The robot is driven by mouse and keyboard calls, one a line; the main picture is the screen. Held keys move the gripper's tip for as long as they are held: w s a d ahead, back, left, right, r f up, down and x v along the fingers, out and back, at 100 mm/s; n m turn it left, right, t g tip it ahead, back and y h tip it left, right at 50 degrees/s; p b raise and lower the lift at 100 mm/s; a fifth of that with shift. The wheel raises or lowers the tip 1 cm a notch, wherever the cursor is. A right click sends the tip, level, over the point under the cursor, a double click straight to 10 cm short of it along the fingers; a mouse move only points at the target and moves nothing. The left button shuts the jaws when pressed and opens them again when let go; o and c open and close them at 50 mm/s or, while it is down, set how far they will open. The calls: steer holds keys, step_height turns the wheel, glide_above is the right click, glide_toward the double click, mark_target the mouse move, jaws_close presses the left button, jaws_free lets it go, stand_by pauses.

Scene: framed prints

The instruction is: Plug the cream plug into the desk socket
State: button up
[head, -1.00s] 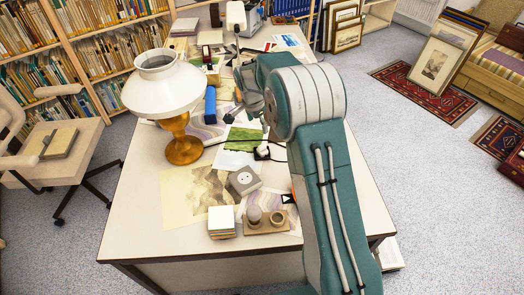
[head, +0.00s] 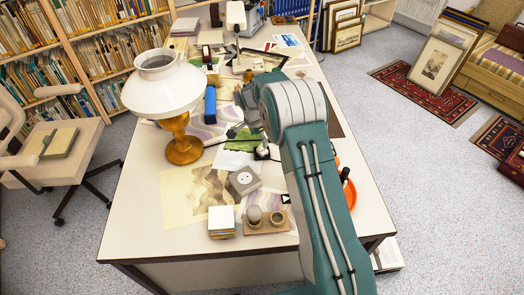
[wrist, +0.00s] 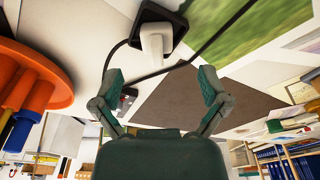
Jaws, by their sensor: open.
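The cream plug (wrist: 155,42) stands on a black square piece at the top of the wrist view, with a dark cable running beside it. It also shows small in the head view (head: 262,151), beside my arm. My gripper (wrist: 160,86) is open and empty. Its two fingers are spread below the plug in the wrist picture, apart from it. The desk socket (head: 243,181) is a grey block with a round white face, lying on papers near the desk's middle.
A white-shaded lamp (head: 184,150) stands left of the papers. A card stack (head: 221,222) and a wooden holder (head: 265,228) sit in front of the socket. An orange round holder with coloured handles (wrist: 40,72) is near my gripper. The desk's front left is clear.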

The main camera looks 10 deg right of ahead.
mark_target(261, 145)
steer(key=shift+f, duration=0.15)
steer(key=f, duration=0.2)
steer(key=d+f, duration=0.1)
steer(key=f, duration=0.2)
steer(key=shift+w+d, duration=0.1)
steer(key=shift+d, duration=0.05)
steer(key=c, duration=1.2)
